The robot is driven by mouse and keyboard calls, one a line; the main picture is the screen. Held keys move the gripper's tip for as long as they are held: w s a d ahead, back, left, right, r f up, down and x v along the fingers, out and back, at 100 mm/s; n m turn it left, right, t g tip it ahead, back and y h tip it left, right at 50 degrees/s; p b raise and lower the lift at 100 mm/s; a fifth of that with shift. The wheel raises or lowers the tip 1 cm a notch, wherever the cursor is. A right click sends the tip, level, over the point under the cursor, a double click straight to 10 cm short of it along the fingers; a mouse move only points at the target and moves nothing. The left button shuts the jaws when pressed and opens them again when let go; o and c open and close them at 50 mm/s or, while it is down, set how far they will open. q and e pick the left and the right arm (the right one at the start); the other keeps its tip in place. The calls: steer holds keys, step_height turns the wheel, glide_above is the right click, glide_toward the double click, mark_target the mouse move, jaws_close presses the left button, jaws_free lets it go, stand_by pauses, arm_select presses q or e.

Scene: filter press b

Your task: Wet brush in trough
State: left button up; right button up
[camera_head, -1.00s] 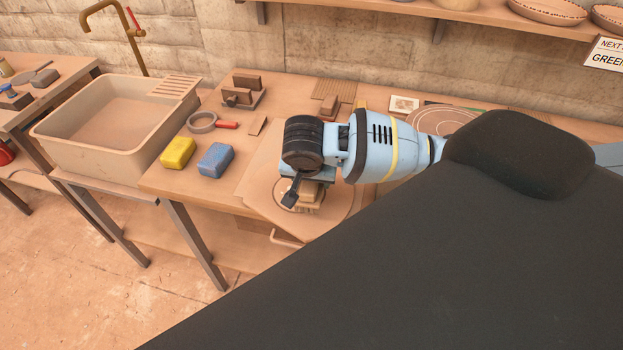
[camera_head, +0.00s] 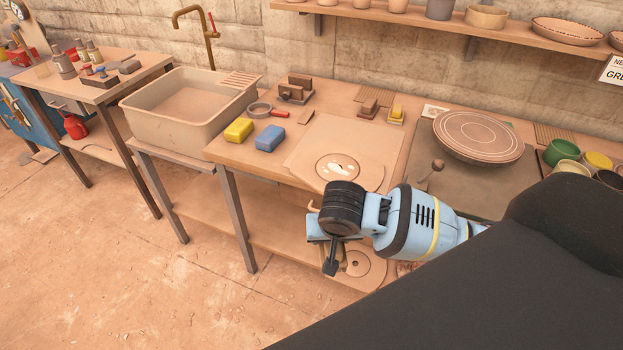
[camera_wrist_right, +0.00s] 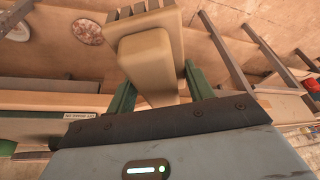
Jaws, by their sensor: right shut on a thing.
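The trough (camera_head: 165,133) is a pale clay-coloured basin with a ribbed ledge, standing left of the workbench under a brass tap. My right gripper (camera_head: 327,252) is in front of the workbench's front edge, right of the trough and apart from it. In the right wrist view my right gripper (camera_wrist_right: 155,95) is shut on the brush, a tan block (camera_wrist_right: 150,60) with bristle-like ridges at its far end. In the head view the gripper hides most or all of the brush. My left gripper is not in view.
A yellow sponge (camera_head: 238,130) and a blue sponge (camera_head: 270,138) lie on the bench near the trough. A board (camera_head: 305,152) carries a round disc (camera_head: 337,168) with white marks. A wheel (camera_head: 478,136) stands right. Open floor lies in front.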

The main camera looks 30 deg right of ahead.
steer(key=s+a+f+n, duration=0.1)
steer(key=s, duration=0.1)
steer(key=s+a+f+n+y, duration=0.1)
steer(key=s+a+n, duration=0.1)
steer(key=shift+f, duration=0.15)
steer(key=shift+s+f+n+t, duration=0.2)
steer(key=shift+f+n+t, duration=0.1)
steer(key=shift+n, duration=0.1)
steer(key=shift+s+a+n, duration=0.1)
steer(key=shift+s+n, duration=0.3)
steer(key=shift+s, duration=0.15)
